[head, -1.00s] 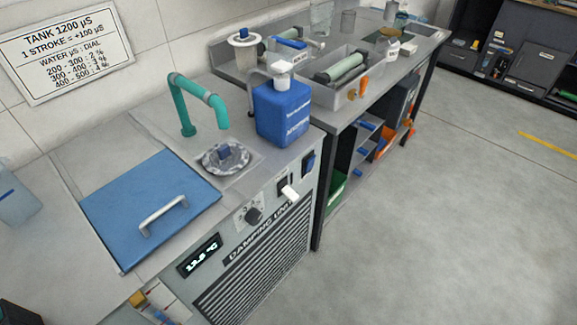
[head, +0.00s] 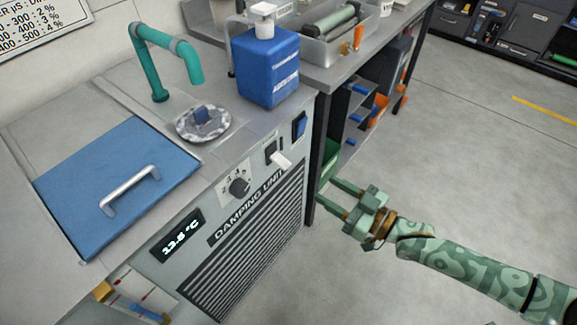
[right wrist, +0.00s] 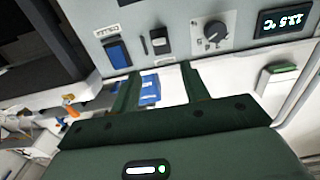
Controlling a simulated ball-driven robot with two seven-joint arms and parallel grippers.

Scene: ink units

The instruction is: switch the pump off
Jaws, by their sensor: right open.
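The damping unit's front panel (head: 210,215) carries a black switch with a white lever (head: 281,160) sticking out, and a blue rocker switch (head: 299,125) to its right. Their small labels are not readable, so I cannot tell which belongs to the pump. In the right wrist view, which is upside down, the blue rocker (right wrist: 117,53) and the black switch (right wrist: 160,40) show beyond the fingers. My right gripper (head: 326,192) is open and empty, in front of the panel's right end and lower than the switches, apart from them. My left gripper is out of view.
A round dial (head: 239,187) and a display (head: 178,237) sit left of the switches. On top are a blue bottle (head: 268,70), a teal spout (head: 160,55), a drain (head: 204,123) and a blue lid (head: 110,190). Floor (head: 460,160) to the right is clear.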

